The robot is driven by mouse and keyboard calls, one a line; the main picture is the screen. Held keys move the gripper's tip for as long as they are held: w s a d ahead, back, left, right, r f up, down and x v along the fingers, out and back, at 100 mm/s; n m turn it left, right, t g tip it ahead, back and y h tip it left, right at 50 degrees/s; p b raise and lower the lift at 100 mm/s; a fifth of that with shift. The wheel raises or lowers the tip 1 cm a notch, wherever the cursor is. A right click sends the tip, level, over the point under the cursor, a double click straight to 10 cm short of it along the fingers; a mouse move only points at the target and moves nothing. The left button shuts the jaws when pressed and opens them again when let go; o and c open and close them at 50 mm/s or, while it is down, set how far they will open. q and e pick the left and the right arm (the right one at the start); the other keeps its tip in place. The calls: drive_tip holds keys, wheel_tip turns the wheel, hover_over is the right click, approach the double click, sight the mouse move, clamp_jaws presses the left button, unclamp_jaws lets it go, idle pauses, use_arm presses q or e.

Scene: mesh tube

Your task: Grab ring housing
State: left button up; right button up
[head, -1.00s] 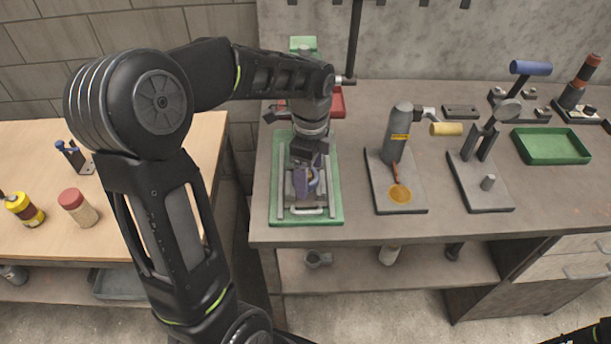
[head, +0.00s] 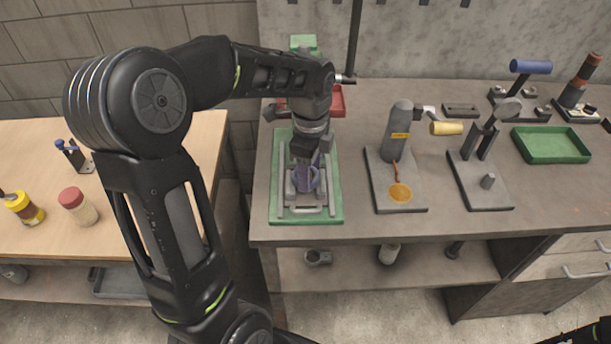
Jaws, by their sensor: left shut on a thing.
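The ring housing is a small purple-grey ring (head: 314,184) over the green-based fixture (head: 332,212) at the left end of the grey workbench. My left gripper (head: 304,178) comes down on it from above and is shut on its wall. The fingers and wrist cover part of the ring. I cannot tell whether the ring still touches the fixture below.
A grey cylinder stand with an orange disc (head: 400,193) and a lever press (head: 487,182) stand to the right. A green tray (head: 551,146) lies farther right. A wooden table (head: 110,225) with bottles is on the left. The bench's front strip is clear.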

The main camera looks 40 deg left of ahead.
use_arm(q)
clamp_jaws()
drive_tip(key=shift+r, duration=0.1)
idle(0.5)
wheel_tip(320, 180, up, 18)
drive_tip(key=p, duration=0.5)
idle(0.7)
